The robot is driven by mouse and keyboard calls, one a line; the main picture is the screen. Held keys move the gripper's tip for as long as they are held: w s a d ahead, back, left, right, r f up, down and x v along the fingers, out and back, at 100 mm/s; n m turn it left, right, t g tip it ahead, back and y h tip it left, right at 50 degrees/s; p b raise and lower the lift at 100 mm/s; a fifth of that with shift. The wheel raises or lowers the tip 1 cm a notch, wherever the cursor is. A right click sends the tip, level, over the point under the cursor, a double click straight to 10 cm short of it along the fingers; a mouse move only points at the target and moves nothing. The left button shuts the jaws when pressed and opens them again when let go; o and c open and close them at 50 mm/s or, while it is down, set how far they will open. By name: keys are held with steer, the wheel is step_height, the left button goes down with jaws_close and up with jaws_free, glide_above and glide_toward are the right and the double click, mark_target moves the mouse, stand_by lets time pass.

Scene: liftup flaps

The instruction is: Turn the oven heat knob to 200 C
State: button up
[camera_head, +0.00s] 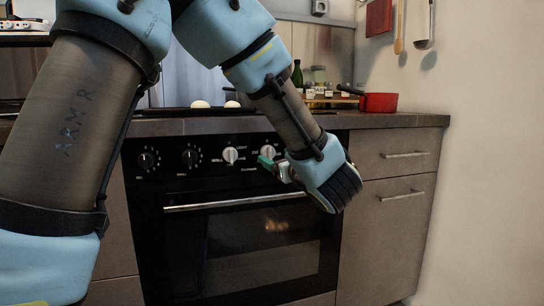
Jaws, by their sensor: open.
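The black oven (262,245) stands under the counter in the head view, its door shut. Its control panel carries two black knobs on the left, one (147,161) and another (191,158). A white knob (230,155) is in the middle, and another white knob (268,152) is to its right. The panel print is too small to read, so I cannot tell which is the heat knob or its setting. My gripper (267,163) is open in front of the panel, close to the right white knob. I cannot tell whether it touches that knob.
A silver handle bar (238,201) runs across the oven door below the panel. Drawers with handles (408,155) are to the right. A red pot (379,102) stands on the counter. Open floor lies at the lower right.

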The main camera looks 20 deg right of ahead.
mark_target(271, 153)
steer(key=shift+w+d, duration=0.1)
steer(key=shift+w, duration=1.8)
steer(key=shift+c, duration=0.3)
jaws_close()
